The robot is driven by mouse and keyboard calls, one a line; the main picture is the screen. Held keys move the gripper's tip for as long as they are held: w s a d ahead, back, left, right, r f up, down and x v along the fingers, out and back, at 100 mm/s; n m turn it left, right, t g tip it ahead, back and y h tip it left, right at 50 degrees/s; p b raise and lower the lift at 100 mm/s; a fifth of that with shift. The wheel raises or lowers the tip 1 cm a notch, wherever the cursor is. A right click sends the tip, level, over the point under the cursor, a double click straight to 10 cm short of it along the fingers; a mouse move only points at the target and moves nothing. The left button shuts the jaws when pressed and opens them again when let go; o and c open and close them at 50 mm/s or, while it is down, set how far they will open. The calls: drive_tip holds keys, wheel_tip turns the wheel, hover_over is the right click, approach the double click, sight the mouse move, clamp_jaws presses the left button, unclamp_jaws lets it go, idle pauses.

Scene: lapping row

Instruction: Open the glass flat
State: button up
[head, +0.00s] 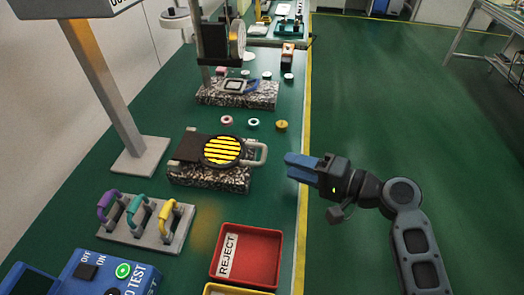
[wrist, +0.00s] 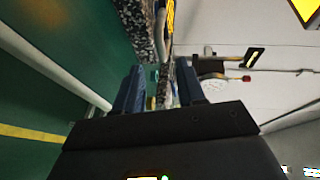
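The glass flat (head: 222,151) is a round disc with yellow and black stripes. It lies down on a speckled granite block (head: 210,178), with a dark plate on its left and a pale loop handle (head: 263,153) on its right. My gripper (head: 290,166) is to the right of the handle, apart from it, over the table's yellow edge line. In the wrist view the blue fingers of my gripper (wrist: 158,88) stand apart with nothing held between them. The speckled block (wrist: 138,28) and part of the striped flat (wrist: 171,18) show beyond the fingers.
A red reject tray (head: 272,258) and a rack with coloured handles (head: 150,222) stand nearer. A grey post (head: 105,90) rises at left. Small rings (head: 253,122) and another granite block (head: 240,97) with a dial gauge lie beyond.

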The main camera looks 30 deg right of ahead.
drive_tip(key=shift+p+x, duration=0.35)
drive_tip(key=shift+x, duration=3.45)
clamp_jaws()
